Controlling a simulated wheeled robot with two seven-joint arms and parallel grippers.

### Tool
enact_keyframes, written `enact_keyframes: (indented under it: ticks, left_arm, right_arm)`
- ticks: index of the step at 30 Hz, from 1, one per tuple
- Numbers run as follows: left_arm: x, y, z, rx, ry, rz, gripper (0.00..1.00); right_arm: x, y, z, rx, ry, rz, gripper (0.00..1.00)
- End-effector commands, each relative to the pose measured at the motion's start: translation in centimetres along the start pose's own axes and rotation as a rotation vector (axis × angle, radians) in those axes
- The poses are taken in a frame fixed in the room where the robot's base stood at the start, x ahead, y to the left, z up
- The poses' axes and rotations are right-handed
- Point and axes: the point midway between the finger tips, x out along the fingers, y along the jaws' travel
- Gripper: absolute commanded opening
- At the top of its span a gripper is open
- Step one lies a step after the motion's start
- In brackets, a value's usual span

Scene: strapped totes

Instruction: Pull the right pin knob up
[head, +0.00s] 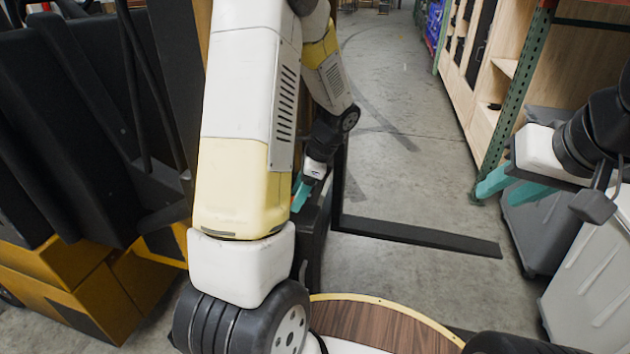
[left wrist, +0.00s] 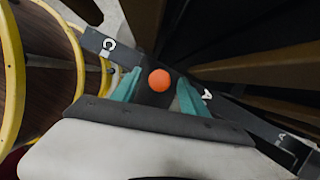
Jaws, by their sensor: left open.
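An orange round pin knob (left wrist: 159,80) shows in the left wrist view, on a dark bar (left wrist: 95,43) with white letters. My left gripper (left wrist: 158,92) is open, with one teal finger on each side of the knob as seen in this view. I cannot tell whether the fingers reach down around it or are still above it. In the head view my left gripper (head: 299,192) is partly hidden behind my arm, and the knob is hidden there. My right gripper (head: 497,190) is at the right side, its teal fingers apart and nothing seen between them.
A black L-shaped fork (head: 415,235) juts out to the right over the concrete floor. A yellow and black forklift body (head: 95,285) fills the left. Grey bins (head: 590,270) and a shelf rack (head: 510,95) stand at the right. The aisle floor between is clear.

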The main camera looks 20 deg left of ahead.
Motion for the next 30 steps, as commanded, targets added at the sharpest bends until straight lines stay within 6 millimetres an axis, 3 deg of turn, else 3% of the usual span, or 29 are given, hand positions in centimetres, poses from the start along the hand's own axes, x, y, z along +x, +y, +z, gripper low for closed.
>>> enact_keyframes:
  ticks: [7, 15, 30]
  left_arm:
    - [0.12, -0.02, -0.01, 0.0, 0.001, -0.001, 0.52]
    - [0.08, -0.02, -0.02, 0.0, 0.001, -0.001, 0.01]
    - [0.06, -0.03, -0.02, 0.0, 0.001, -0.002, 0.0]
  right_arm:
    - [0.0, 0.0, 0.0, 0.0, 0.0, 0.0, 0.36]
    - [0.0, 0.0, 0.0, 0.0, 0.0, 0.0, 0.36]
    - [0.0, 0.0, 0.0, 0.0, 0.0, 0.0, 0.36]
